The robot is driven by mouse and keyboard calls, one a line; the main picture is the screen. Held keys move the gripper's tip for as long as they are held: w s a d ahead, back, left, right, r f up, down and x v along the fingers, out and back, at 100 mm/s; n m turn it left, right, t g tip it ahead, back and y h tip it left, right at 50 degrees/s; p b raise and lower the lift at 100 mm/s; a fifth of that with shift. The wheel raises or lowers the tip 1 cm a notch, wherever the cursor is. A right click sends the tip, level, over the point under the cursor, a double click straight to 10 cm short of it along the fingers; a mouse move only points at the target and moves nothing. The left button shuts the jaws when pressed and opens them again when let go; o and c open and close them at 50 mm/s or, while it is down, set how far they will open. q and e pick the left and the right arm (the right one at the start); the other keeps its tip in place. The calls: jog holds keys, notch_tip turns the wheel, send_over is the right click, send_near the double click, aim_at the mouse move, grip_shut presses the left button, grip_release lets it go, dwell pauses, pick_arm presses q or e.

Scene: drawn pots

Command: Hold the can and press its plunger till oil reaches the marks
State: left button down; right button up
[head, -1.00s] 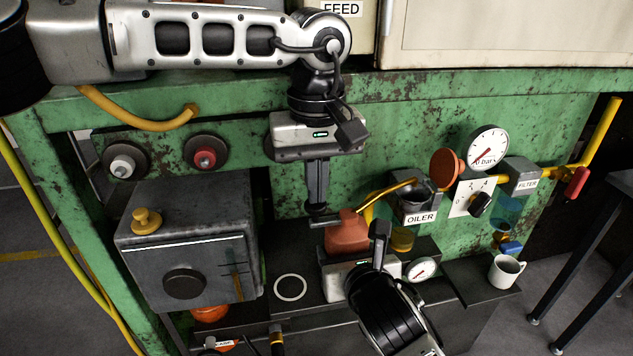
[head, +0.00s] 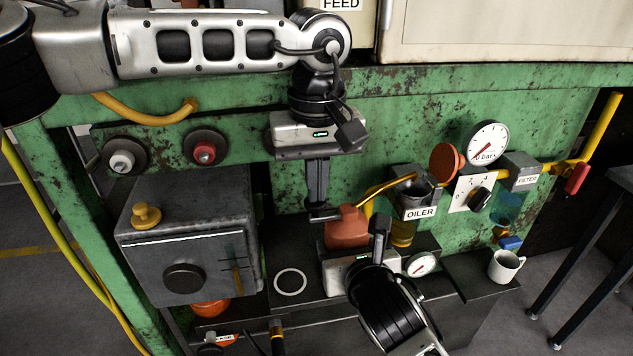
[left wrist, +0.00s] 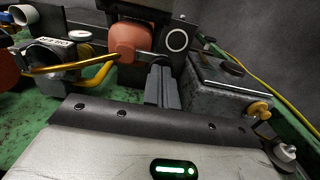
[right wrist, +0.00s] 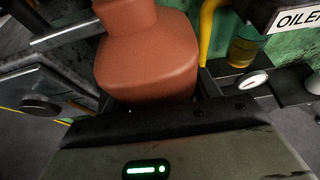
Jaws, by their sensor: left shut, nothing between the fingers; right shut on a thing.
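The oil can (head: 347,229) is orange-red, with a brass spout (head: 385,188) running up to the right to the open cup of the oiler (head: 421,212). My right gripper (head: 352,262) is shut around the can's lower body, which also fills the right wrist view (right wrist: 148,62). My left gripper (head: 320,212) is shut and empty, pointing down just left of the can's neck. A grey bar beside its tips reaches the can; I cannot tell whether they touch it. Amber oil (head: 403,233) shows in the oiler's glass; its marks are too small to read.
A grey metal box (head: 190,240) with a yellow knob stands left of the can. A red mushroom knob (head: 446,161), a pressure gauge (head: 487,142) and a filter (head: 522,180) are at right. A white mug (head: 505,266) stands on the shelf.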

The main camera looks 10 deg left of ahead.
aim_at(324, 204)
pick_arm(q)
notch_tip(324, 204, up, 13)
dwell(0.3)
dwell(2.1)
jog(key=n, duration=0.6)
jog(key=r+n, duration=0.1)
jog(key=n, duration=1.1)
jog(key=shift+s+a+r, duration=0.1)
jog(key=shift+r, duration=0.3)
jog(key=shift+f, duration=0.15)
notch_tip(324, 204, down, 14)
jog(key=shift+r, duration=0.1)
